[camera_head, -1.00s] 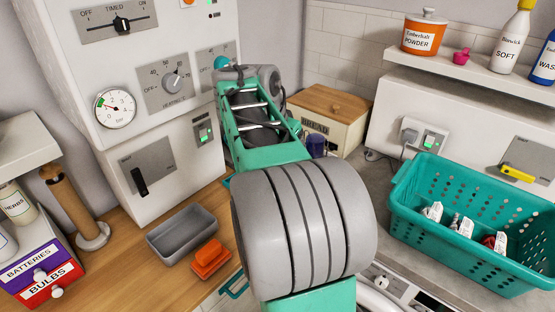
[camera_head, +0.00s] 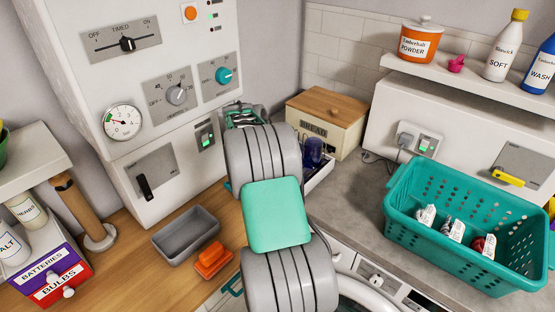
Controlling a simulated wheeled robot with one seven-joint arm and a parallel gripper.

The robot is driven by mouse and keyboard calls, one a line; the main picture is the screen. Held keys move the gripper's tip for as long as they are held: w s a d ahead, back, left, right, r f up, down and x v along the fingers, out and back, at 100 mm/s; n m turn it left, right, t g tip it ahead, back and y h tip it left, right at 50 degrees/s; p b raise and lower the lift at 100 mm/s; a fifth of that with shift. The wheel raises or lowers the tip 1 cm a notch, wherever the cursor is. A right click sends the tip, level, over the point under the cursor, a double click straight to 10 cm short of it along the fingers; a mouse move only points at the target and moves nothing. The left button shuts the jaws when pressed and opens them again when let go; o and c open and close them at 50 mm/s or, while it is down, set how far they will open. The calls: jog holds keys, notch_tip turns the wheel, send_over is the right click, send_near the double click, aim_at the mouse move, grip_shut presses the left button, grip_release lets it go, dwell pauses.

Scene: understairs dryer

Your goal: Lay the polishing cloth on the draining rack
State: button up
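My arm (camera_head: 276,215) reaches away from the camera in the middle, with grey ribbed joints and teal links. Its far end, a teal and dark frame, is mostly hidden behind a grey joint, and no fingers show. I cannot make out a polishing cloth for certain. An orange block-like item (camera_head: 212,261) lies on the wooden counter beside a grey tray. I cannot identify the draining rack for certain. A white-edged tray (camera_head: 321,176) with a dark blue mug (camera_head: 313,152) stands behind the arm, partly hidden.
The grey tray (camera_head: 186,236) lies on the wooden counter (camera_head: 140,262). A teal basket (camera_head: 455,255) with several tagged items stands at right on grey worktop. A bread box (camera_head: 327,120) stands at the back. The dial panel (camera_head: 150,60) rises at left. A shelf (camera_head: 480,76) holds bottles.

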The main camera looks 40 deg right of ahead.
jog(key=shift+f+b, duration=0.3)
jog(key=shift+f, duration=0.05)
jog(key=o, duration=1.2)
jog(key=shift+r, duration=0.1)
